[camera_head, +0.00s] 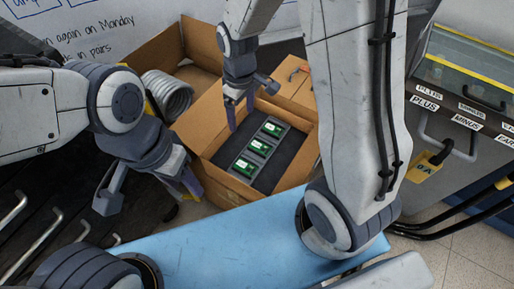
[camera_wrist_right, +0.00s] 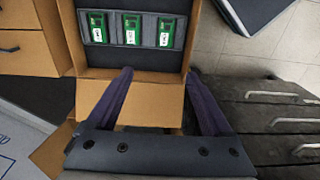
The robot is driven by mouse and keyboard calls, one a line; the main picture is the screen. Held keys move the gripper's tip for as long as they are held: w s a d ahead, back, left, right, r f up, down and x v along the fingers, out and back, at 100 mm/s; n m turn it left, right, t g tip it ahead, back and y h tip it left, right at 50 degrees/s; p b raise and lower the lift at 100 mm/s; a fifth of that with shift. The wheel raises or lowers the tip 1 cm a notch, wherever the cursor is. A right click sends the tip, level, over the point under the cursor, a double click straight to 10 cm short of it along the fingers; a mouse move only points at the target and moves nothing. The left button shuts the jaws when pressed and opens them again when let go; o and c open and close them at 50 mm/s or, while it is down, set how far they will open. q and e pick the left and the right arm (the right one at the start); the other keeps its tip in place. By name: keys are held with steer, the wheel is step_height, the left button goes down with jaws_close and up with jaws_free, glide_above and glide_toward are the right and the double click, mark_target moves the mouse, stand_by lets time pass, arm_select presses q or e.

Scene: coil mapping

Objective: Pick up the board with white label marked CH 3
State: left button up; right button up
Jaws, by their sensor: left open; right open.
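Three green boards with white labels sit in a row in a dark holder in the open cardboard box (camera_head: 212,178). In the head view they are the upper board (camera_head: 272,129), the middle board (camera_head: 258,147) and the lower board (camera_head: 244,167). The right wrist view shows the boards at left (camera_wrist_right: 97,27), middle (camera_wrist_right: 131,30) and right (camera_wrist_right: 166,32). The label writing is too small to read, so I cannot tell which is CH 3. My right gripper (camera_head: 240,118) is open and empty above the box, apart from the boards. My left gripper (camera_head: 150,197) is open and empty, left of the box.
A grey coil hose (camera_head: 167,95) lies in another carton behind the box. A blue surface (camera_head: 230,240) lies in front. A grey cabinet with PLUS and MINUS labels (camera_head: 467,122) stands at right with a yellow padlock (camera_head: 426,168). Dark drawers (camera_head: 40,225) are at left.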

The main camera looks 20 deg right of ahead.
steer(key=b, duration=0.5)
glide_above(260, 147)
step_height(260, 147, down, 14)
steer(key=f, duration=0.2)
steer(key=f+b, duration=0.1)
steer(key=f, duration=0.2)
steer(key=shift+w+d, duration=0.2)
step_height(260, 147, down, 6)
steer(key=shift+s+a+b, duration=0.1)
steer(key=shift+a+b, duration=0.05)
steer(key=shift+b, duration=1.05)
arm_select(q)
step_height(260, 147, down, 11)
arm_select(e)
steer(key=c, duration=1.1)
